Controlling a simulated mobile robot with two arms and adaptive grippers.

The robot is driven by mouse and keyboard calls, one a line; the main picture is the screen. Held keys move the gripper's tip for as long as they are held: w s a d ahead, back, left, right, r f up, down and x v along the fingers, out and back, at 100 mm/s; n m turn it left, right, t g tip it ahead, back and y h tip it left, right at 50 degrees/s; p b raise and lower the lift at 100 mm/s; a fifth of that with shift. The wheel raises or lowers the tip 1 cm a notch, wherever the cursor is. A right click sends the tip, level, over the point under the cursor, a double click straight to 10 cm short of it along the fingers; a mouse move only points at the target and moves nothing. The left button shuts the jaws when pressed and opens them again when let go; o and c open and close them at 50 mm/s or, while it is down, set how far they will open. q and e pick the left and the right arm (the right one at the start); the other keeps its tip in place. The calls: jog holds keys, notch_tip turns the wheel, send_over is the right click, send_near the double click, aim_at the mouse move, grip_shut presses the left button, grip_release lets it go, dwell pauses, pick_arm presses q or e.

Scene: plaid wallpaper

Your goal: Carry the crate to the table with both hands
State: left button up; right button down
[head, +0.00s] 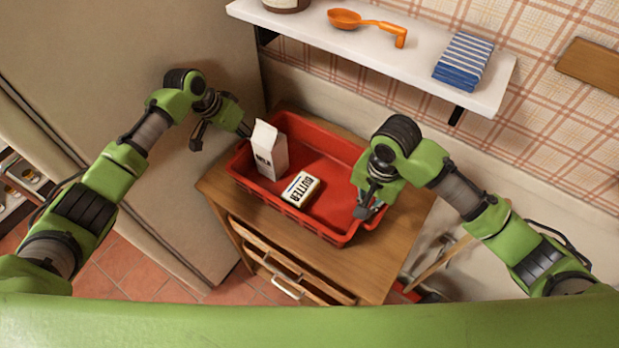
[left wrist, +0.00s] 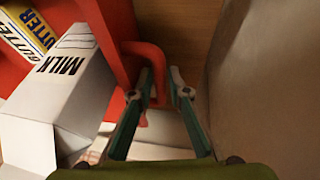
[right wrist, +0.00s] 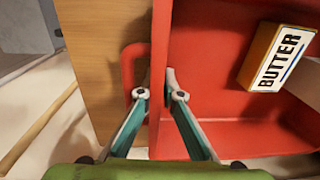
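The red crate (head: 327,146) sits on a small wooden cabinet, level as far as I can see. It holds an upright milk carton (head: 270,152) and a butter box (head: 300,188) lying flat. My left gripper (head: 247,131) is at the crate's left end; in the left wrist view its fingers (left wrist: 160,80) close around the handle loop (left wrist: 150,52). My right gripper (head: 368,205) is at the right end; in the right wrist view its fingers (right wrist: 158,80) pinch the end wall beside the handle (right wrist: 128,62). I recognise no separate table in view.
The cabinet (head: 405,238) has a partly open drawer (head: 290,263) in front. A tall beige panel (head: 140,110) stands close on the left. A white shelf (head: 400,55) with an orange ladle (head: 368,24) and folded striped cloth (head: 463,62) hangs above. Tiled floor (head: 125,270) shows at lower left.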

pick_arm(q)
grip_shut()
jog(key=shift+w+r, duration=0.1)
jog(key=shift+r, duration=0.2)
pick_arm(e)
jog(key=shift+w+r, duration=0.1)
jog(key=shift+r, duration=0.15)
